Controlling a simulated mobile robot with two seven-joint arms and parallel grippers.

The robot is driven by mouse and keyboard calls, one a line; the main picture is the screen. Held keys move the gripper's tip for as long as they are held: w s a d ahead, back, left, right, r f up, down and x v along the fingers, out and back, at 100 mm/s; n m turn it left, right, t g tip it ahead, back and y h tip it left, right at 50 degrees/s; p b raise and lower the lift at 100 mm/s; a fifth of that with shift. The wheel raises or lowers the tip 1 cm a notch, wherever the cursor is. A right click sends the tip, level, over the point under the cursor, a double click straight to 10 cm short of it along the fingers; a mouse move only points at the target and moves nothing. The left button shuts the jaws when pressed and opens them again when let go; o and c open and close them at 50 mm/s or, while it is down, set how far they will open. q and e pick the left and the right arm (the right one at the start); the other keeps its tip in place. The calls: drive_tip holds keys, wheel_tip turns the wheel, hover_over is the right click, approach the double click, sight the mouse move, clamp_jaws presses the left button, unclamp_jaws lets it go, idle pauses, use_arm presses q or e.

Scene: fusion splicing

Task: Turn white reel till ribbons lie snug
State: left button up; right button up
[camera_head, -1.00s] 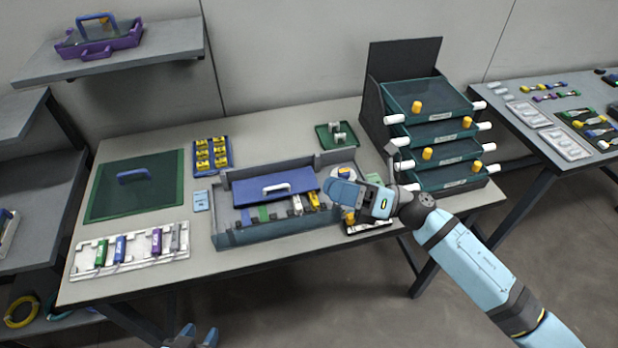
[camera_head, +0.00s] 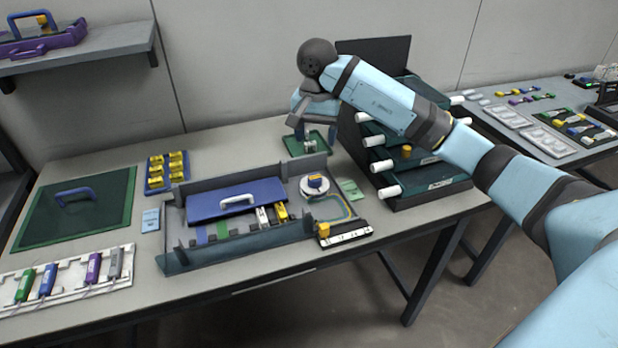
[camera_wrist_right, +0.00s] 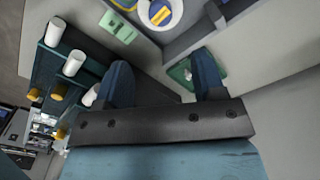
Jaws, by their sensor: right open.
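The white reel (camera_head: 315,187) with a yellow and blue centre sits in the right end of the grey open-topped box (camera_head: 205,258). Thin yellow and blue ribbons (camera_head: 347,212) loop beside it; I cannot tell how snug they lie. The reel also shows at the top of the right wrist view (camera_wrist_right: 158,14). My right gripper (camera_head: 312,125) points down, open, over or near the small green tray (camera_head: 290,146) behind the box, away from the reel. In the wrist view its two blue fingers (camera_wrist_right: 162,75) are apart with nothing between them. My left gripper is out of view.
A blue lid (camera_head: 205,204) with a white handle covers part of the box. A dark drawer rack (camera_head: 430,203) with white handles stands close right of my right gripper. A black-and-white block (camera_head: 347,236) lies at the table's front edge. A green pale card (camera_head: 350,189) lies right of the reel.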

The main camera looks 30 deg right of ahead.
sight(315, 176)
wheel_tip(315, 176, down, 12)
drive_tip(key=shift+r+b, duration=0.1)
drive_tip(key=shift+b, duration=0.6)
drive_tip(key=shift+c, duration=0.2)
drive_tip(key=c, duration=0.9)
